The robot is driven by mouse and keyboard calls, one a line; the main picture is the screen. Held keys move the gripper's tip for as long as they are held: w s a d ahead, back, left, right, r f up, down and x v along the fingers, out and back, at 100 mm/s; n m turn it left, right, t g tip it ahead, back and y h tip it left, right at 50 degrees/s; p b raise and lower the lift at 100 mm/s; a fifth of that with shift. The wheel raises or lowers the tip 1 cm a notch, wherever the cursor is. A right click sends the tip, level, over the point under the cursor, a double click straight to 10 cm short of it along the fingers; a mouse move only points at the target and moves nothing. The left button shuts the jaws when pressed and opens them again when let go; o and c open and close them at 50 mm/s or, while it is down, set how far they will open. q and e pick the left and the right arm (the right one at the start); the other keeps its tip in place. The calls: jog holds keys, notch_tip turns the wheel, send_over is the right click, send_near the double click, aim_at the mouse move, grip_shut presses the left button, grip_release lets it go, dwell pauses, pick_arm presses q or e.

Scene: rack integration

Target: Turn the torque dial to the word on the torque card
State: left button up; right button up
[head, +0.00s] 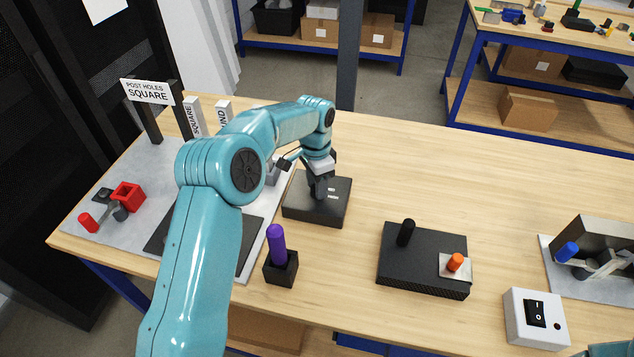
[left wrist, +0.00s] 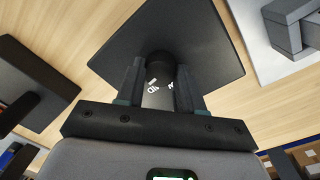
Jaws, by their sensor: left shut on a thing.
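The torque dial is a dark round knob (left wrist: 160,88) on a black square box (head: 300,210); the box also shows in the left wrist view (left wrist: 115,62). My left gripper (head: 319,190) reaches down over the box and is shut on the knob, one finger on each side. In the left wrist view the gripper (left wrist: 160,92) shows white lettering on the knob between its fingers, too small and turned to read. Small white marks show on the box in the head view. I cannot make out a torque card. My right gripper is not in view.
A "POST HOLES SQUARE" sign (head: 147,92) stands at the back left on a grey mat (head: 105,212). A purple-handled tool stands in a black holder (head: 281,268). A black block (head: 424,262) with pegs and a white switch box (head: 536,317) lie right. Bare tabletop lies behind.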

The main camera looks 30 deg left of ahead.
pick_arm(q)
jog(key=shift+m, duration=0.6)
jog(key=o, duration=1)
jog(key=shift+o, duration=0.2)
jog(key=shift+r, duration=0.1)
jog(key=shift+w+r, duration=0.1)
jog(key=shift+r, duration=0.25)
notch_tip(320, 180, up, 16)
jog(key=p, duration=0.1)
jog(key=shift+w+a+f, duration=0.2)
jog(key=shift+a+f, duration=0.05)
jog(key=shift+a, duration=0.05)
